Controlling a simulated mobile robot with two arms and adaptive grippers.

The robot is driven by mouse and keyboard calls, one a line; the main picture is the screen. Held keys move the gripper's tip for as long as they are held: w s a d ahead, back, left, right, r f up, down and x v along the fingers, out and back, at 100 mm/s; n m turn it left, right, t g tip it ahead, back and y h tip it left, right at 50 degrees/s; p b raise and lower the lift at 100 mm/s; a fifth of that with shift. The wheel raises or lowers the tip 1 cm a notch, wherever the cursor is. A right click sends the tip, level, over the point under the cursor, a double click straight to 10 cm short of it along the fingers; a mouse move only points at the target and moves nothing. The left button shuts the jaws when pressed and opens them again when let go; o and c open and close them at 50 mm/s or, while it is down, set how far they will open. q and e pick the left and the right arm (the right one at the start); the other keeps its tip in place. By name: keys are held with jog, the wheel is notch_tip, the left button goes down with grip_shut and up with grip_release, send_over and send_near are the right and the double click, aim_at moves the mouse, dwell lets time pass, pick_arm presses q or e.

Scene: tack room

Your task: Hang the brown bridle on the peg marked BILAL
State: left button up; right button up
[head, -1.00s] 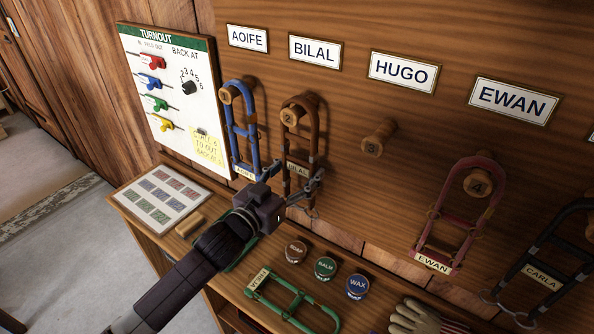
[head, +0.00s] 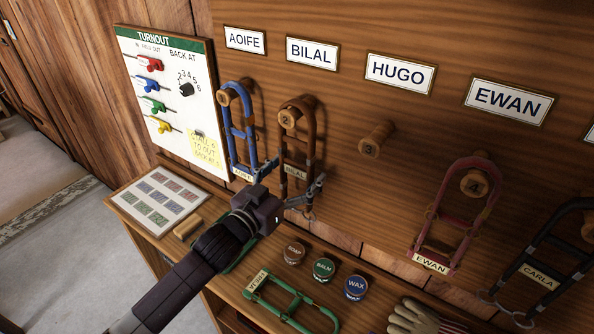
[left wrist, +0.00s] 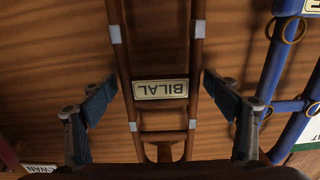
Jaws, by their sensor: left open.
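The brown bridle (head: 320,130) hangs with its top loop over the wooden peg marked 2 (head: 289,118), below the BILAL name plate (head: 312,52). Its own tag reads BILAL and shows upside down in the left wrist view (left wrist: 160,89). My left gripper (head: 291,184) is open at the lower part of the bridle. In the left wrist view its fingers (left wrist: 160,84) stand on either side of the straps, with a gap at each side. The bridle's lowest end is partly hidden behind the gripper in the head view. My right gripper is not in view.
A blue bridle (head: 227,120) hangs close on the left. Peg 3 (head: 377,138) under HUGO is bare. A pink bridle (head: 431,225) and a dark CARLA bridle (head: 521,263) hang to the right. The shelf below holds a green bridle (head: 290,312) and several tins (head: 324,269).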

pick_arm(q)
jog(key=shift+a+f, duration=0.1)
jog(key=shift+f, duration=0.15)
jog(key=v, duration=1.2)
jog(key=s+a+f+n+g+y, duration=0.2)
jog(key=s+a+f+y, duration=0.25)
jog(key=f, duration=0.25)
jog(key=s+a+f+n+g+y, duration=0.25)
jog(key=s+a+f, duration=0.2)
jog(key=f, duration=0.35)
jog(key=s+a+f+g+y, duration=0.2)
jog(key=s+a+f+g, duration=0.15)
jog(key=s, duration=0.55)
jog(key=s+a+f+g+y, duration=0.1)
jog(key=s+a+f+g, duration=0.3)
jog(key=s, duration=0.6)
notch_tip(320, 180, down, 29)
jog(key=s+b, duration=0.1)
jog(key=s, duration=0.1)
jog(key=s+a+f+g+b, duration=0.1)
jog(key=s+a+f, duration=0.1)
jog(key=s+f, duration=1.4)
jog(key=shift+s+g+y, duration=0.3)
jog(key=shift+s, duration=0.1)
